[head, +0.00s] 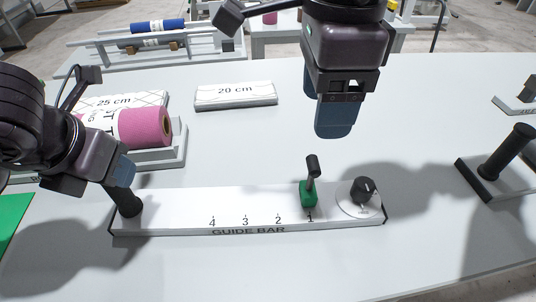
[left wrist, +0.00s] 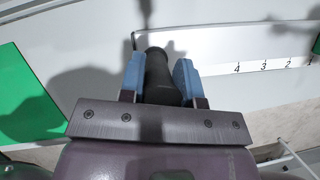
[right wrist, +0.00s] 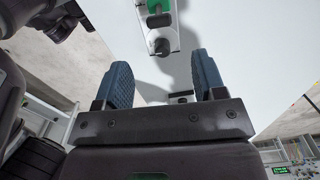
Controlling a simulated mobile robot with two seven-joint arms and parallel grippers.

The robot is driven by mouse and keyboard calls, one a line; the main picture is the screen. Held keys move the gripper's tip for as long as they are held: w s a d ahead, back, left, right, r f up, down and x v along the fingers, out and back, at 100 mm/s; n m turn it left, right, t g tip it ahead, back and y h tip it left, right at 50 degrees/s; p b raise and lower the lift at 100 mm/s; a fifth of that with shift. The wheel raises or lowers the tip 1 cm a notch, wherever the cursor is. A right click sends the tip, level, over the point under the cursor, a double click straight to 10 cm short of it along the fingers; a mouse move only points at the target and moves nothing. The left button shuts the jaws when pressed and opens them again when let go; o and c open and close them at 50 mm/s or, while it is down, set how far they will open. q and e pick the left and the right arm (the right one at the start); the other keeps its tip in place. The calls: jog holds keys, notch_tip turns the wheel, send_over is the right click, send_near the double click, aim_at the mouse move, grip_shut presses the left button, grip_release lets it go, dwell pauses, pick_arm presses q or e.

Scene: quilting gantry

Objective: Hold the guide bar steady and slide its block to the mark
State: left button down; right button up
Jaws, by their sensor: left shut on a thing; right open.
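The white guide bar (head: 180,207) lies on the table, with marks 1 to 4 along its front edge. Its green block (head: 308,194), with a black lever on top, stands at mark 1. A black knob (head: 363,189) sits at the bar's right end. My left gripper (head: 122,182) is shut on the black post (left wrist: 157,70) at the bar's left end. My right gripper (head: 338,122) is open and empty, above and behind the block. In the right wrist view the green block (right wrist: 158,6) and the knob (right wrist: 161,45) show beyond the open fingers (right wrist: 164,82).
A pink roll (head: 145,127) lies in a tray behind my left arm. White blocks labelled 25 cm (head: 120,101) and 20 cm (head: 235,94) lie farther back. A black handle on a base (head: 505,155) stands at the right. A green sheet (head: 10,222) lies at the left edge.

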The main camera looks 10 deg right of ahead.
aim_at(314, 161)
notch_tip(314, 161, down, 11)
dwell(0.4)
jog(key=shift+c, duration=0.3)
